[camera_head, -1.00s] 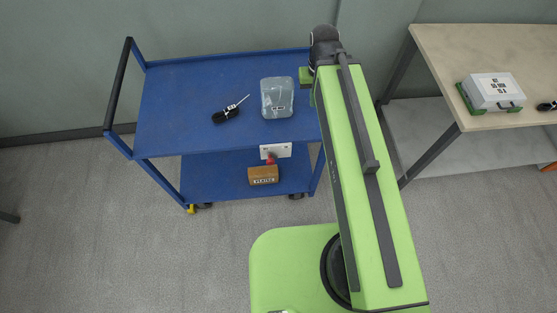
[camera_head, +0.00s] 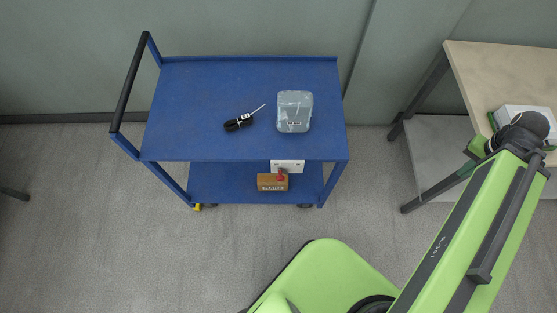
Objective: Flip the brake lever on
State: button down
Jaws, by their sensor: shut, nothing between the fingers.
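The blue cart (camera_head: 190,110) stands against the wall, left of centre. My gripper (camera_head: 472,152) is at the far right, beside the table and well away from the cart. It is shut and empty, and partly hidden by my wrist.
A grey wrapped box (camera_head: 294,112) and a black cable bundle (camera_head: 239,123) lie on the cart's top. A brown labelled block (camera_head: 267,185) sits on the lower shelf. The table (camera_head: 500,75) at right holds a white case (camera_head: 510,114), partly behind my wrist. The floor before the cart is clear.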

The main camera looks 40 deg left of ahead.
aim_at(280, 178)
jog(key=z, duration=0.1)
jog(key=k, duration=2.8)
jog(key=u, duration=2.35)
jog(key=i, duration=1)
jog(key=u, duration=0.1)
